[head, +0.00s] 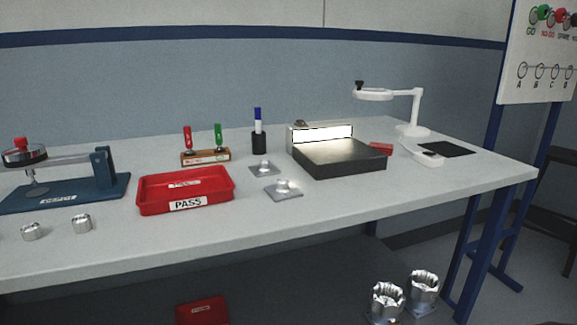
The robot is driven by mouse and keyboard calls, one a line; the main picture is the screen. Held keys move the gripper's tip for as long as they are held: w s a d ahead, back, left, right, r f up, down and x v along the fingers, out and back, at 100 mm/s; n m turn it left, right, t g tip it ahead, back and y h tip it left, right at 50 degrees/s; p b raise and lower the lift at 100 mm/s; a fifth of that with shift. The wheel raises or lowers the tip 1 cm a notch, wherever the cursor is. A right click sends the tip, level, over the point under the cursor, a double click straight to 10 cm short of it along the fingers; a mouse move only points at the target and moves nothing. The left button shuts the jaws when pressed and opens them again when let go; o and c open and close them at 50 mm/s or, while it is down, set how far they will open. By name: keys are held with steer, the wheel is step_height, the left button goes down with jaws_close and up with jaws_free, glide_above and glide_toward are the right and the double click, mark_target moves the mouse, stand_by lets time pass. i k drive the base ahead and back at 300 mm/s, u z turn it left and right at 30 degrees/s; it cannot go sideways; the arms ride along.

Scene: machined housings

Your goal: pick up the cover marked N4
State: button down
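Two flat grey square plates with shiny raised round middles lie on the bench near its middle. They may be covers: one plate (264,169) is farther back, the other plate (284,190) is nearer the front, right of the red tray. Two short silver cylinders, a left one (32,231) and a right one (82,223), stand near the front edge at the left. No N4 marking is readable on any of them, so I cannot tell which is the named cover. My gripper is not in view.
A dark slab (340,158) with a lit back panel, a stamp holder (205,157) and a white lamp (414,130) stand behind. Two shiny metal parts (386,302) are below the bench.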

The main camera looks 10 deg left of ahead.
mark_target(265, 168)
steer(key=z, duration=1.4)
steer(key=i, duration=2)
steer(key=u, duration=4.45)
